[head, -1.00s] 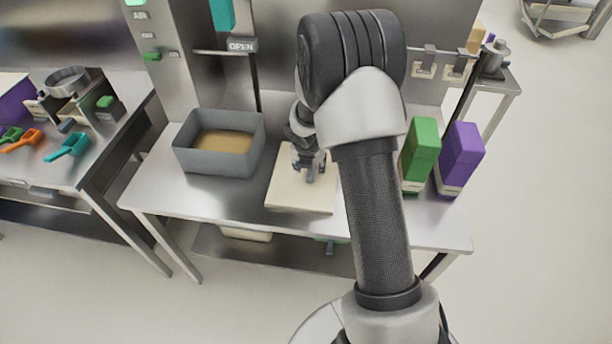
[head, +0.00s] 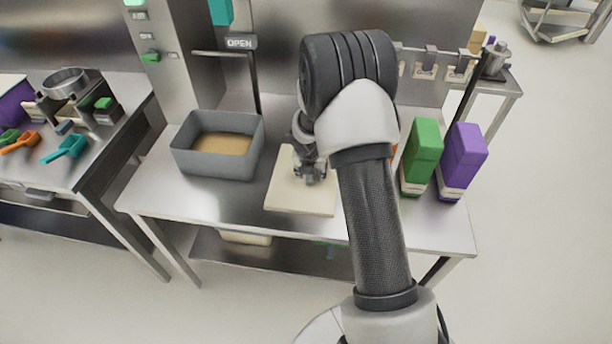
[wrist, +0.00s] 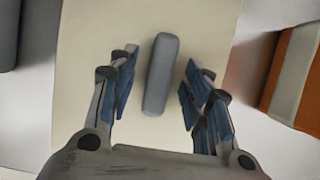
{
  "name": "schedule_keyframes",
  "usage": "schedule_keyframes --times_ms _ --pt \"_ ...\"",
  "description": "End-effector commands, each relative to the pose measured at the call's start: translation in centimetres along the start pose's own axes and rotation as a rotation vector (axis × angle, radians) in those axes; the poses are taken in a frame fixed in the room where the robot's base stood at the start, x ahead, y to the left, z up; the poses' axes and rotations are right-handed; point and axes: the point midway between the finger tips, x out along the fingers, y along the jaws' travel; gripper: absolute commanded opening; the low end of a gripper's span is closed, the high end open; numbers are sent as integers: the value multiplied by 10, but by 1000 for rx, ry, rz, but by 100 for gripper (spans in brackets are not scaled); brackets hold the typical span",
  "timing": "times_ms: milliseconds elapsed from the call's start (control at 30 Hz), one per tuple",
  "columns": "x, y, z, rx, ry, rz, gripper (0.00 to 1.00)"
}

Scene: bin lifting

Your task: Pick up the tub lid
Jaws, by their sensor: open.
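The tub lid (head: 300,203) is a flat cream panel lying on the steel table, right of the grey tub. In the wrist view the lid (wrist: 215,25) fills the middle, with a grey bar handle (wrist: 161,75) standing on it. My gripper (head: 312,180) is low over the lid in the head view, where the handle is hard to make out. In the wrist view my gripper (wrist: 160,85) is open, with one blue-padded finger on each side of the handle. Gaps show between the handle and both fingers.
The open grey tub (head: 190,163) with tan contents stands left of the lid. A green box (head: 422,150) and a purple box (head: 463,155) stand at the right. An orange and white box (wrist: 297,75) shows right of the lid. The steel table (head: 240,205) is bare in front.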

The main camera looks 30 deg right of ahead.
Motion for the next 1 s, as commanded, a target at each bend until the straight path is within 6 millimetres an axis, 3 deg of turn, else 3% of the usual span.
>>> schedule_keyframes --times_ms 300,1000 --pt "1 0 0 0 0 0 45" --pt "1 0 0 0 0 0 0"
